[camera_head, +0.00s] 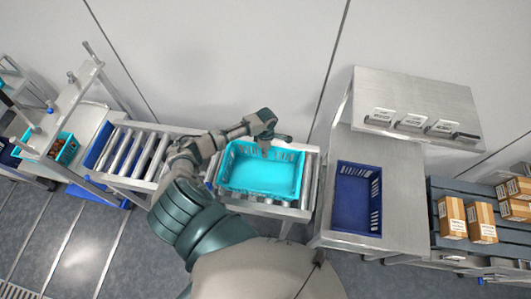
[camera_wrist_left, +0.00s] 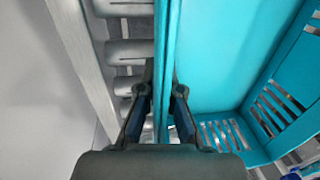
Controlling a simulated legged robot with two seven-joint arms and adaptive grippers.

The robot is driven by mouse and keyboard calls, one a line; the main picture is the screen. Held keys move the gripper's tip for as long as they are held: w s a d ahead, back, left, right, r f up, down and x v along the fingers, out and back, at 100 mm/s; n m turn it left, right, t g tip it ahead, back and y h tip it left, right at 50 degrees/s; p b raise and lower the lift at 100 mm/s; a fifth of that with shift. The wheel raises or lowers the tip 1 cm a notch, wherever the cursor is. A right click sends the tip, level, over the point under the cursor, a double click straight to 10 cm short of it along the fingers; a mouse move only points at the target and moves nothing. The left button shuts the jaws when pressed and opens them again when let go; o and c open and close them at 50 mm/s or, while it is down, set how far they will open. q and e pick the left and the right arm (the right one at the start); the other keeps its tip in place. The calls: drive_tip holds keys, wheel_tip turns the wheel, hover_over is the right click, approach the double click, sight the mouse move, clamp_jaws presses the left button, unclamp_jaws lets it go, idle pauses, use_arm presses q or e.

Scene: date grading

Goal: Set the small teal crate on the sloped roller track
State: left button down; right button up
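A bright teal crate (camera_head: 262,192) with slotted end walls is over a roller section (camera_head: 308,185) at the centre of the head view. It looks empty and level; whether it rests fully on the rollers I cannot tell. My left gripper (camera_head: 268,142) is at the crate's far long wall. In the left wrist view the fingers (camera_wrist_left: 164,92) stand on either side of the crate wall (camera_wrist_left: 168,40), close against it, and look shut on it. Rollers (camera_wrist_left: 128,50) show just outside that wall. My right gripper is out of view.
Another roller section (camera_head: 133,152) lies left, past my arm. A smaller teal crate with brown contents (camera_head: 66,150) stands at far left. A dark blue crate (camera_head: 357,198) sits on a metal table (camera_head: 403,185) to the right, below a raised label shelf (camera_head: 420,95). Cartons (camera_head: 482,222) stand farther right.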

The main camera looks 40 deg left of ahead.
use_arm(q)
drive_tip(key=shift+f, duration=0.25)
drive_tip(key=shift+w+d, duration=0.1)
drive_tip(key=shift+d, duration=0.75)
drive_tip(key=shift+f, duration=0.25)
drive_tip(key=shift+a+f, duration=0.15)
drive_tip(key=shift+a, duration=0.05)
drive_tip(key=c, duration=1.6)
unclamp_jaws()
drive_tip(key=shift+a+f, duration=0.1)
drive_tip(key=shift+a, duration=0.1)
drive_tip(key=shift+o, duration=1.4)
drive_tip(key=shift+a, duration=0.15)
drive_tip(key=shift+r, duration=0.2)
drive_tip(key=r, duration=0.4)
drive_tip(key=shift+w+d+r, duration=0.25)
drive_tip(key=shift+r, duration=0.1)
wheel_tip(320, 180, up, 8)
drive_tip(key=a, duration=0.1)
drive_tip(key=shift+w+b, duration=0.4)
drive_tip(key=shift+w, duration=0.05)
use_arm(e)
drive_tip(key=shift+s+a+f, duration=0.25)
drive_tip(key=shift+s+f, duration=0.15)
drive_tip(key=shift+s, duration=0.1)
